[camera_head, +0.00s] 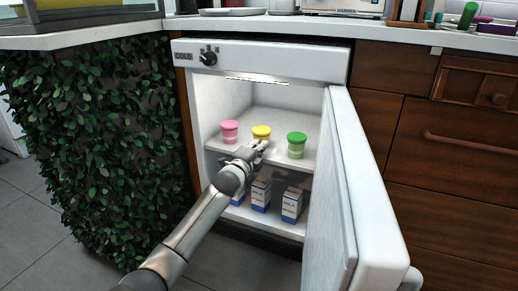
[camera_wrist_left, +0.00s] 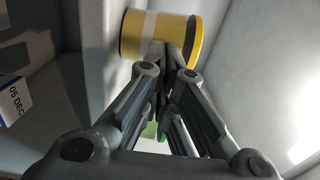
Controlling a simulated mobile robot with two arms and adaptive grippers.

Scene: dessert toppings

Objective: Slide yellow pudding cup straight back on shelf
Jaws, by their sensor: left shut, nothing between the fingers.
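The yellow pudding cup (camera_head: 262,131) stands on the fridge's upper shelf (camera_head: 237,149), between a pink-lidded cup (camera_head: 230,132) and a green-lidded cup (camera_head: 296,145). My left gripper (camera_head: 259,146) reaches in from the front and covers the cup's lower part. In the left wrist view, the yellow cup (camera_wrist_left: 155,36) is right beyond the fingertips. The fingers of my left gripper (camera_wrist_left: 172,50) are shut with nothing between them. They appear to be at or against the cup's side; contact is hard to tell. My right gripper is not in view.
The fridge door (camera_head: 345,180) stands open on the right. Milk cartons (camera_head: 261,195) stand on the lower shelf under my forearm. A leafy green panel (camera_head: 100,140) is left of the fridge. The upper shelf has free room behind the cups.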

